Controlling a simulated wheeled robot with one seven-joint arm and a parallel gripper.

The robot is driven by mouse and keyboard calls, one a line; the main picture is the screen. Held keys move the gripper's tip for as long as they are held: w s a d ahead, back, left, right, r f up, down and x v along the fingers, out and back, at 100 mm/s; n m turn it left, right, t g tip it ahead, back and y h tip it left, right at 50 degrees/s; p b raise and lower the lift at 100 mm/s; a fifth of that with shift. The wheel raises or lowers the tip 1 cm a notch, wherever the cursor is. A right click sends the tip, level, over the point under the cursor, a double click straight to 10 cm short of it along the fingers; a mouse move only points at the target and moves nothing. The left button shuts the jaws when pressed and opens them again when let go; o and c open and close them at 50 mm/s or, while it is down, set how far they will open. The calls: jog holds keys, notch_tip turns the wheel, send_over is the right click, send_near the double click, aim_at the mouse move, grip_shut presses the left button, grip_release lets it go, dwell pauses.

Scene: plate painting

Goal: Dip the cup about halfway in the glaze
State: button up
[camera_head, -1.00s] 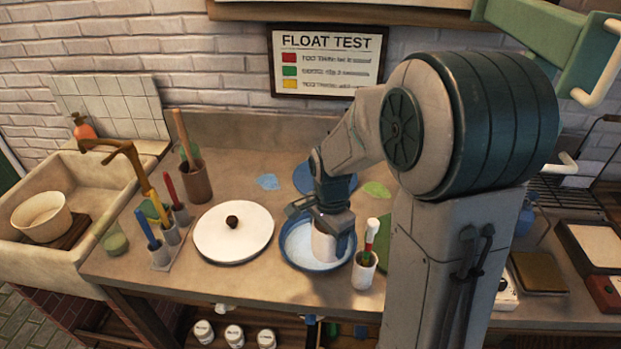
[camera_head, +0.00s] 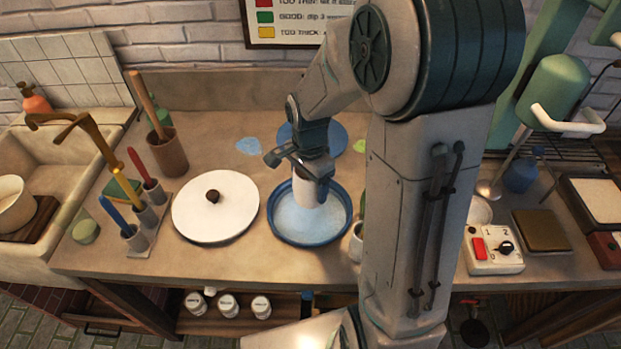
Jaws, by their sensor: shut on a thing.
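My gripper (camera_head: 306,168) is shut on a white cup (camera_head: 308,188) and holds it over the far part of the glaze basin. The blue-rimmed basin (camera_head: 309,243) stands on the worktop and holds pale bluish glaze (camera_head: 305,222). The cup's lower end is at or just above the glaze; I cannot tell if it touches. My gripper hides the cup's upper part.
A white lid with a dark knob (camera_head: 215,207) lies left of the basin. Tools stand in holders (camera_head: 143,214) farther left, beside the sink (camera_head: 45,235). A blue disc (camera_head: 335,141) lies behind. A switch box (camera_head: 494,250) is at the right. My arm hides part of the worktop.

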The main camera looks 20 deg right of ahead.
aim_at(310, 198)
jog(key=shift+f+b, duration=2.65)
jog(key=shift+f, duration=0.95)
jog(key=shift+f+b, duration=1.9)
jog(key=shift+f, duration=0.35)
jog(key=shift+f+b, duration=0.2)
jog(key=shift+b, duration=0.1)
jog(key=shift+r, duration=0.1)
jog(key=shift+r+p, duration=2.3)
jog(key=shift+r, duration=0.7)
